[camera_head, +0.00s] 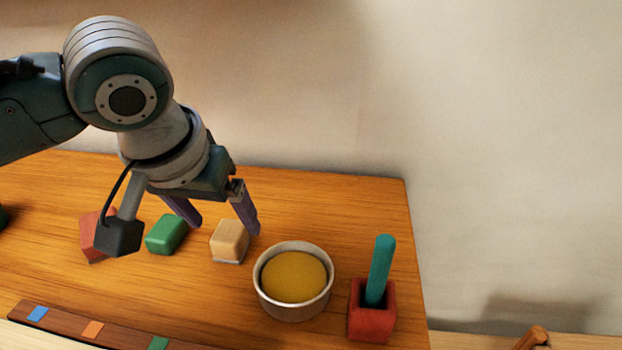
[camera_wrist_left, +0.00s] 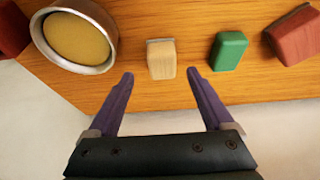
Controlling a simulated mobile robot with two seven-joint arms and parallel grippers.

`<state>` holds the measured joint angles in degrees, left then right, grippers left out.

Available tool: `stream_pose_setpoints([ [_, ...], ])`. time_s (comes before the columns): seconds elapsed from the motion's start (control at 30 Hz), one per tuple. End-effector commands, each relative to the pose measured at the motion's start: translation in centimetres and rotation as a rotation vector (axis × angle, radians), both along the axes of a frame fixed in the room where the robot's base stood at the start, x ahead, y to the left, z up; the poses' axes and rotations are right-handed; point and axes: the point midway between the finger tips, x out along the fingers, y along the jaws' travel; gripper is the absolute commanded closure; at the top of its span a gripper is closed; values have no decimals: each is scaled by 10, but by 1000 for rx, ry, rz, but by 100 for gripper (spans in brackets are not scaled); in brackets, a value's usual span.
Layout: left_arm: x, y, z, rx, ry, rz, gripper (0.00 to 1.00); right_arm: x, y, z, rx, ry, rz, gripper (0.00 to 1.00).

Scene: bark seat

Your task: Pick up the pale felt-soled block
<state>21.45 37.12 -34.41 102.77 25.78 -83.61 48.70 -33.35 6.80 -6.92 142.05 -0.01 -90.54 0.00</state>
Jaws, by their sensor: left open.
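The pale block (camera_head: 230,240) stands on the wooden table between the green block and the round tin. A thin grey layer shows along its bottom edge. My left gripper (camera_head: 227,226) is open above the table, its two purple fingers pointing down near the pale block and apart from it. In the left wrist view the pale block (camera_wrist_left: 161,59) lies beyond the fingertips, roughly between their lines, and the left gripper (camera_wrist_left: 160,74) is empty. My right gripper is not in view.
A green block (camera_head: 167,234) and a red block (camera_head: 90,236) stand left of the pale one. A round tin (camera_head: 325,291) with a yellow inside is close on the right. Beyond it a red holder (camera_head: 371,325) carries an upright teal stick (camera_head: 380,268). A strip with coloured squares (camera_head: 65,327) lies in front.

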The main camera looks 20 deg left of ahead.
Motion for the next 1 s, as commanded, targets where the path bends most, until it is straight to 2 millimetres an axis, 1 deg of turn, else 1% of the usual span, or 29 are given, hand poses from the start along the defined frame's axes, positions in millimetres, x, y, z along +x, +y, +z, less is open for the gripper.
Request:
stream_pose_setpoints([
  [0.2,11,7,-33,1,2,2,15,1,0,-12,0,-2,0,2],
  [0.3,16,8,-43,2,0,-1,15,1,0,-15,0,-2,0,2],
  [0.4,18,8,-46,1,-1,-3,15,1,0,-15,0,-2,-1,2],
  [0.6,18,8,-46,1,-1,-3,16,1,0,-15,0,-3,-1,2],
  [1.0,18,8,-46,1,0,-3,61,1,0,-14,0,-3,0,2],
])
